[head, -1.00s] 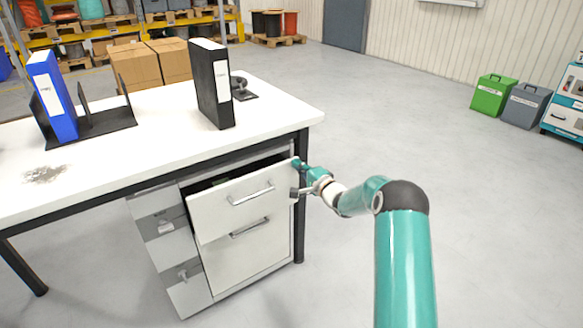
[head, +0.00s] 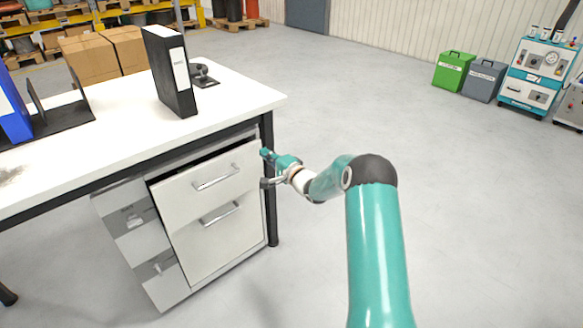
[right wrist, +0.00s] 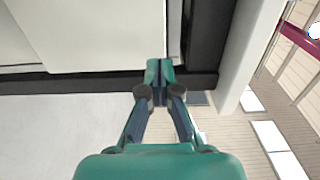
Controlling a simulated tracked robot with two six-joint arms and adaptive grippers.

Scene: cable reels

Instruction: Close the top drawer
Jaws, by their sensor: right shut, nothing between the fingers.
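The top drawer (head: 212,188) is a white front with a silver bar handle in the cabinet under the desk. It stands slightly out, with a thin dark gap along its top edge. Below it is a second drawer (head: 222,240), which looks shut. My right gripper (head: 265,167) is at the right edge of the top drawer's front, close to the desk leg; I cannot tell whether it touches. In the right wrist view its fingers (right wrist: 160,72) are together and empty, beside a pale panel and a dark frame. My left gripper is not in view.
The white desk (head: 130,130) bears a black binder (head: 172,70), a blue binder (head: 12,110) in a dark rack and a small dark item. A black desk leg (head: 270,215) stands beside the cabinet.

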